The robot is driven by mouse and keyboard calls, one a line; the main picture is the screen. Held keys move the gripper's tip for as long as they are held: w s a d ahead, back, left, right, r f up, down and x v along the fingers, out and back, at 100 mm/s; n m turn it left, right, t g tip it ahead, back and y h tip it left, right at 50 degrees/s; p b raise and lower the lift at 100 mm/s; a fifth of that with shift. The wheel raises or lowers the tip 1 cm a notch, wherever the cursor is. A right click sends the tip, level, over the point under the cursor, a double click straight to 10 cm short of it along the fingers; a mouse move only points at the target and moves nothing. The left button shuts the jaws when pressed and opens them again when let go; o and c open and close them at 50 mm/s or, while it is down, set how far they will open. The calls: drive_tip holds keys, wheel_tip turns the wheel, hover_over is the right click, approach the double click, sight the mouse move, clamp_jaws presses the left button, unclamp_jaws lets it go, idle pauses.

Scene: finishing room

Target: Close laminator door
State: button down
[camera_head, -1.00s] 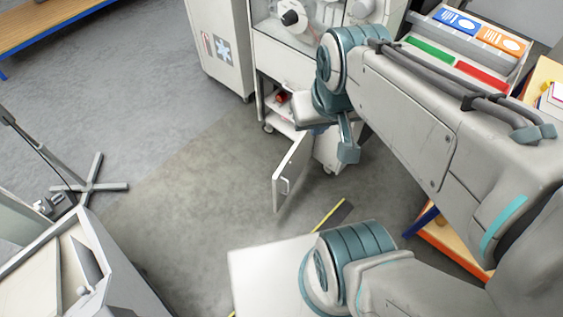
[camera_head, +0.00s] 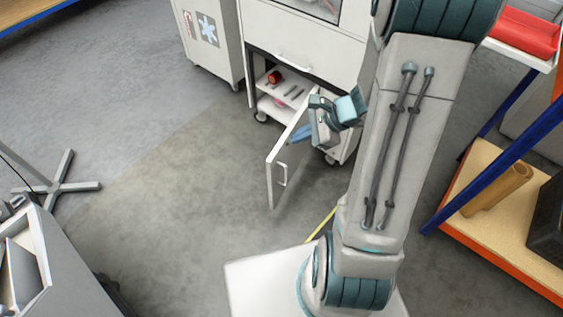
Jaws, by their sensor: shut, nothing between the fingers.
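The laminator (camera_head: 303,38) is a pale cabinet machine at the upper middle of the head view. The open compartment (camera_head: 282,93) shows shelves with a red item and small tools. My gripper (camera_head: 300,134) is shut and empty, at the upper edge of the door near its hinge side. I cannot tell whether it touches the door. My arm hides the right part of the laminator.
A pale cabinet (camera_head: 213,45) stands left of the laminator. A blue and orange rack (camera_head: 490,165) with a brown roll (camera_head: 497,188) is at the right. A grey stand foot (camera_head: 62,185) is at the left. The floor (camera_head: 165,170) left of the door is clear.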

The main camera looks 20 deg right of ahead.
sight(276, 161)
drive_tip(key=w+d+f+m+t+h+b, duration=0.1)
drive_tip(key=d+f+m+b, duration=0.25)
drive_tip(key=f, duration=0.45)
drive_tip(key=w+d+f+m+t+b, duration=0.1)
drive_tip(key=d+f+m+b, duration=0.25)
drive_tip(key=f, duration=0.55)
drive_tip(key=w+a+f, duration=0.2)
drive_tip(key=w+a+f+b, duration=0.1)
drive_tip(key=w+a+f, duration=0.1)
drive_tip(key=a, duration=0.1)
drive_tip(key=w+a+f+b, duration=0.1)
drive_tip(key=w+a+f, duration=0.1)
drive_tip(key=a, duration=0.1)
drive_tip(key=shift+w+f, duration=0.3)
drive_tip(key=shift+w, duration=0.05)
drive_tip(key=shift+w+a+m, duration=0.3)
drive_tip(key=shift+w+a, duration=0.05)
drive_tip(key=shift+a, duration=0.05)
